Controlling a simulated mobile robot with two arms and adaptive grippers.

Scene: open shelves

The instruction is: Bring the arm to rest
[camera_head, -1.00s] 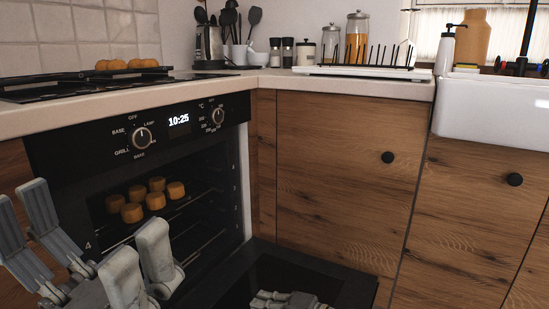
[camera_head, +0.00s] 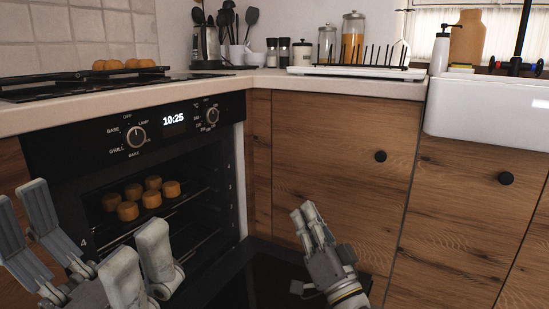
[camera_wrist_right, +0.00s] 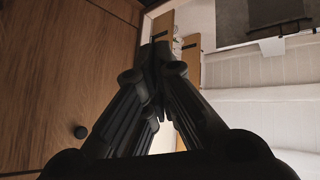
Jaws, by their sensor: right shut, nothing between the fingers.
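My right gripper (camera_head: 305,212) is at the lower middle of the head view, in front of the wooden cabinet and above the lowered oven door. Its grey fingers are together, point up, and hold nothing. In the right wrist view the dark fingers (camera_wrist_right: 155,65) converge at their tips. My left gripper (camera_head: 88,225) is at the lower left, in front of the oven. Its two finger pairs stand wide apart with nothing visible between them.
The oven (camera_head: 160,165) is open, with several round brown pieces (camera_head: 152,199) on a rack. Its dark door (camera_head: 245,283) is lowered. The cabinet (camera_head: 330,150) stands to the right, below a counter with a dish rack (camera_head: 360,72). A white sink (camera_head: 490,115) is at the right.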

